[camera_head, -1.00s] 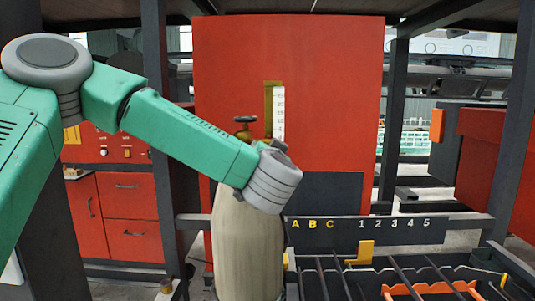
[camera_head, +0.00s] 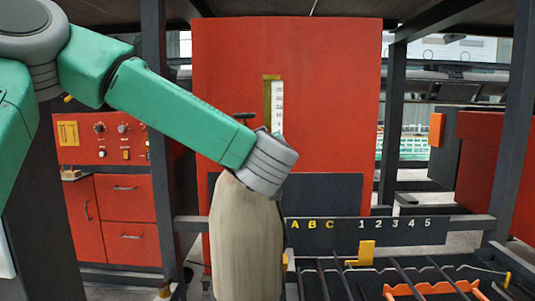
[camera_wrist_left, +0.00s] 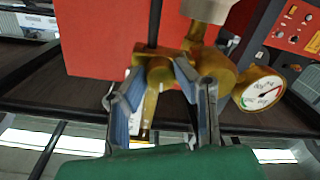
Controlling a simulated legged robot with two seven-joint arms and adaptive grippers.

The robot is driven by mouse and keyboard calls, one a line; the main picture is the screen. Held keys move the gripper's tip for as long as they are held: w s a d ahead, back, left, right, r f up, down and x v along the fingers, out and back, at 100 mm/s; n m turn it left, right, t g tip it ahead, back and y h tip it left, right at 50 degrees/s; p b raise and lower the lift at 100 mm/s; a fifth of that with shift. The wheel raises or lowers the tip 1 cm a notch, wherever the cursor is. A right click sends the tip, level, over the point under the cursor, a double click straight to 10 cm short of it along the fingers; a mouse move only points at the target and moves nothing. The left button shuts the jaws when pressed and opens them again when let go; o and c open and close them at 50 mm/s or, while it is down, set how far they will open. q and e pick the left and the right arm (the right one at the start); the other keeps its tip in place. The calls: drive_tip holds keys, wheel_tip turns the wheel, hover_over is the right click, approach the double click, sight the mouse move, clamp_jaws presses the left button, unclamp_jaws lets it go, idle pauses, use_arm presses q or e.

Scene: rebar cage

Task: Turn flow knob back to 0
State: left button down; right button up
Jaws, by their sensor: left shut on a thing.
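A beige gas cylinder (camera_head: 246,245) stands upright in front of the red panel, with a dark valve handle (camera_head: 245,116) above it. My left arm reaches across its top and hides the regulator and gripper in the head view. In the left wrist view, my left gripper (camera_wrist_left: 160,72) is shut on a brass fitting, which appears to be the flow knob (camera_wrist_left: 158,70). A brass pressure gauge (camera_wrist_left: 262,88) sits to the right of the fingers. A white graduated scale (camera_head: 278,105) shows above my wrist; its reading is unclear. My right gripper is out of view.
A dark rail marked A B C and 1 to 5 (camera_head: 390,231) runs right of the cylinder. Below it is a rack with dark bars and orange parts (camera_head: 430,290). A dark post (camera_head: 155,130) and a red control cabinet (camera_head: 100,140) stand to the left.

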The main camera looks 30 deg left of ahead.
use_arm(q)
drive_tip(key=shift+f+n+t+h+b, duration=0.15)
drive_tip(key=shift+n+t+h+b, duration=0.15)
drive_tip(key=shift+n+b, duration=5.75)
drive_tip(key=shift+f+n+t+h+b, duration=0.1)
drive_tip(key=shift+n+t+h+b, duration=0.15)
drive_tip(key=shift+n+b, duration=5.8)
drive_tip(key=c, duration=1.5)
unclamp_jaws()
drive_tip(key=shift+o, duration=1.1)
drive_tip(key=shift+w+a+r, duration=0.1)
drive_tip(key=shift+w, duration=0.05)
drive_tip(key=v, duration=1.2)
